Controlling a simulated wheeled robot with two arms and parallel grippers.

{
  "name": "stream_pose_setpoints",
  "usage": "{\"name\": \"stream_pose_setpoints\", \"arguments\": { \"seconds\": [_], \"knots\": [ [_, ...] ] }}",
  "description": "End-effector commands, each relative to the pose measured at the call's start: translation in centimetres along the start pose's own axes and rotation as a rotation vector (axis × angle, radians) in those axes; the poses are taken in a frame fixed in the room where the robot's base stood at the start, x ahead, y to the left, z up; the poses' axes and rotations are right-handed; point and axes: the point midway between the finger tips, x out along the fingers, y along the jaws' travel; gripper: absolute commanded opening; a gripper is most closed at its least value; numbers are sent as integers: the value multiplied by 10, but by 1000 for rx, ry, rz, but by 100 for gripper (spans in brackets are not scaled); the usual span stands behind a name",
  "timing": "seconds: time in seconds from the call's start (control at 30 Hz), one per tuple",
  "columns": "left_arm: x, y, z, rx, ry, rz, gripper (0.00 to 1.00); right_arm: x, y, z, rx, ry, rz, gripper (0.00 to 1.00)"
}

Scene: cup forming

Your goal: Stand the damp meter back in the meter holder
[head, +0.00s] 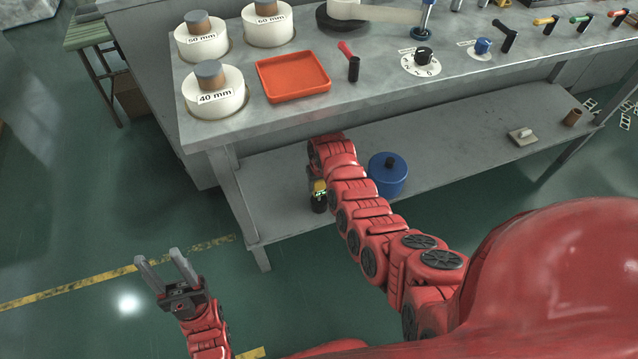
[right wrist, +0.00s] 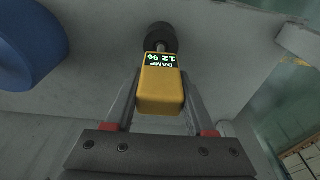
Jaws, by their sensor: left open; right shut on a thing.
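The damp meter is a yellow block with a dark display; it shows in the right wrist view (right wrist: 161,92) and small in the head view (head: 319,187). My right gripper (right wrist: 160,98) is shut on it, a finger on each side. A thin metal rod joins the meter's far end to a round black piece (right wrist: 161,38); I cannot tell if this is part of the meter or the meter holder. In the head view the meter is in front of the lower shelf, and my arm partly hides the gripper. My left gripper (head: 166,268) is open and empty over the floor.
A blue lidded pot (head: 388,176) stands on the lower shelf (head: 450,160) beside my right arm.

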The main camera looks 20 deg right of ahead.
Motion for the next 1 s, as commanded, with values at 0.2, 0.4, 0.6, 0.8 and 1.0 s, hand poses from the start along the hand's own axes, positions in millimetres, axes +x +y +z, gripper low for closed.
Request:
{"name": "stream_pose_setpoints", "arguments": {
  "seconds": [0.2,0.4,0.6,0.8,1.0],
  "knots": [
    [-3,0,1,0,0,0,50,4,0,0,0,1,0,0],
    [-6,0,1,0,0,0,50,8,0,1,0,1,0,0],
    [-8,0,1,0,0,0,50,11,0,1,0,2,0,0],
    [-10,0,2,0,0,0,50,15,0,2,0,3,0,0],
    [-13,1,2,0,0,0,50,18,0,2,0,3,0,0]
  ]
}}
